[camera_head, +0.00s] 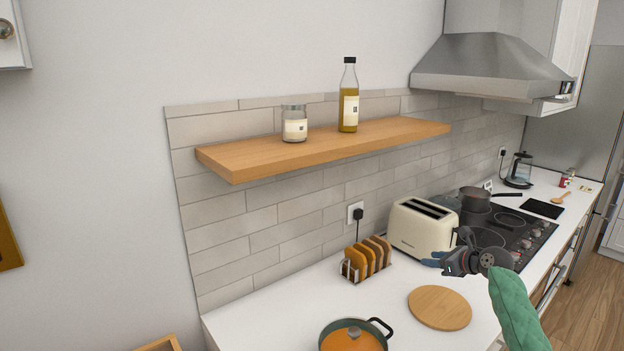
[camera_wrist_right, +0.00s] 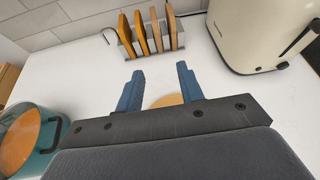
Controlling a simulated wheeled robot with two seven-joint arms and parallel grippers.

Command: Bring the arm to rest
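My right gripper (camera_head: 432,262) hangs above the counter, in front of the cream toaster (camera_head: 423,229) and behind the round wooden board (camera_head: 440,308). In the right wrist view the two blue fingers of the right gripper (camera_wrist_right: 160,85) stand apart with nothing between them. Part of the wooden board (camera_wrist_right: 168,101) shows below and behind the fingers. A green sleeve (camera_head: 515,310) covers my right arm at the lower right. My left gripper is not in the head view.
A toast rack (camera_head: 367,260) with several slices stands left of the toaster. A teal pot (camera_head: 355,335) is at the front edge of view. A wooden shelf (camera_head: 325,146) holds a jar (camera_head: 294,127) and an oil bottle (camera_head: 348,100). A hob (camera_head: 500,235) with a saucepan (camera_head: 475,199) lies right.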

